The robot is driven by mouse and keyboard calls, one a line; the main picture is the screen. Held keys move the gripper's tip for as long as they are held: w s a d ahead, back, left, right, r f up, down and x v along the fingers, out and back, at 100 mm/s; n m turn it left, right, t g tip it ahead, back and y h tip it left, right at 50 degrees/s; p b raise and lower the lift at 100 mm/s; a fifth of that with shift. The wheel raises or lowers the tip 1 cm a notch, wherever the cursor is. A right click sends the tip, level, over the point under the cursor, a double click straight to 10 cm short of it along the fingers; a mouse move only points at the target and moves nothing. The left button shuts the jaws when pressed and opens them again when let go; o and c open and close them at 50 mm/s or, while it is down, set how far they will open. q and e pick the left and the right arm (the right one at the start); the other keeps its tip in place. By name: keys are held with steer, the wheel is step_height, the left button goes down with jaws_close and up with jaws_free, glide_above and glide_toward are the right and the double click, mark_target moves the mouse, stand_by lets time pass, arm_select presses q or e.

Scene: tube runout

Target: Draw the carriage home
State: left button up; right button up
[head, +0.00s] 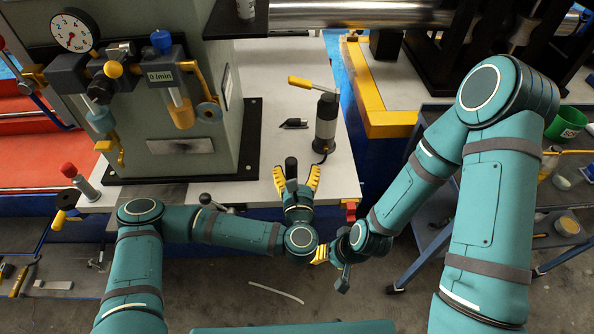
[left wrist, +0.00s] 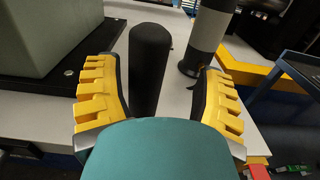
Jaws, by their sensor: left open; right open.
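My left gripper (head: 297,178) is open at the front edge of the white bench, fingers pointing away from me. An upright black handle (head: 291,165) stands between its yellow fingers; the left wrist view shows the same black handle (left wrist: 150,62) with a gap to each finger, nearer the left one. The handle's lower end is hidden by the gripper. My right gripper (head: 328,257) is open, low in front of the bench, close to my left wrist and partly hidden by its own arm. I cannot tell which part is the carriage.
A grey machine column (head: 190,100) with gauge and valves stands left. A steel tube (head: 350,14) runs along the back. A blue cart (head: 430,215) stands right. The bench top (head: 275,70) is mostly clear.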

arm_select(q)
steer(key=s, duration=0.7)
stand_by(0.3)
steer(key=shift+w+a, duration=0.1)
step_height(320, 180, up, 10)
stand_by(0.5)
